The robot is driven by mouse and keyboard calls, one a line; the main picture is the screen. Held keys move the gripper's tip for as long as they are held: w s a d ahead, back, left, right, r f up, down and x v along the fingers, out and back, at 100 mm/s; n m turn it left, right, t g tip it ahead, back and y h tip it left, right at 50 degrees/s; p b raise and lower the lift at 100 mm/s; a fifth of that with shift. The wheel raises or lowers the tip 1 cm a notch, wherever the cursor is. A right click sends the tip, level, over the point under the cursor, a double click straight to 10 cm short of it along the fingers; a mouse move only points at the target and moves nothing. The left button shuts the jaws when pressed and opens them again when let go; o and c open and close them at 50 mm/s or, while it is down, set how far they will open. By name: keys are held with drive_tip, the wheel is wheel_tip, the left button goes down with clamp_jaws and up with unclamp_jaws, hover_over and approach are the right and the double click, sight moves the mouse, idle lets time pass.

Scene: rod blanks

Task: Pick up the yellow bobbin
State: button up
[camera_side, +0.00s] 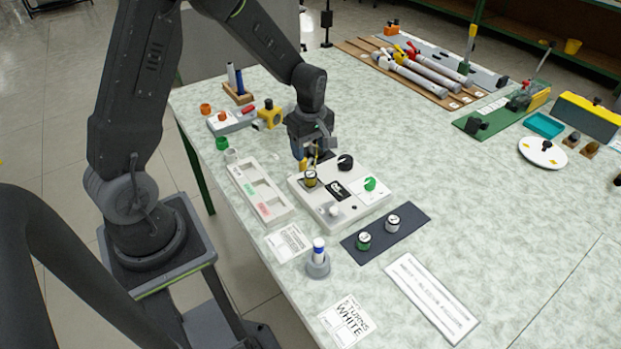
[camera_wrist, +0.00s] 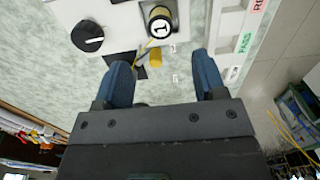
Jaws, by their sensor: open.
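The yellow bobbin (camera_side: 310,179), with a dark and pale top, stands upright on the left part of the white winder box (camera_side: 325,207). In the wrist view the bobbin (camera_wrist: 160,22) shows end-on at the top, with a "1" on its pale face. My gripper (camera_side: 312,158) is above and just behind the bobbin in the side view. In the wrist view my gripper (camera_wrist: 161,64) has its two blue fingers apart. A small yellow piece (camera_wrist: 155,57) appears between the fingers there; I cannot tell how near it is. The bobbin lies beyond the fingertips, not gripped.
Green (camera_side: 364,241) and white (camera_side: 392,223) bobbins stand on a dark mat (camera_side: 409,215). A blue-and-white bobbin (camera_side: 318,250) stands in front.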

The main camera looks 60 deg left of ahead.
sight(310, 174)
wheel_tip(310, 174, down, 9)
drive_tip(key=shift+f, duration=0.1)
idle(0.4)
drive_tip(key=c, duration=1)
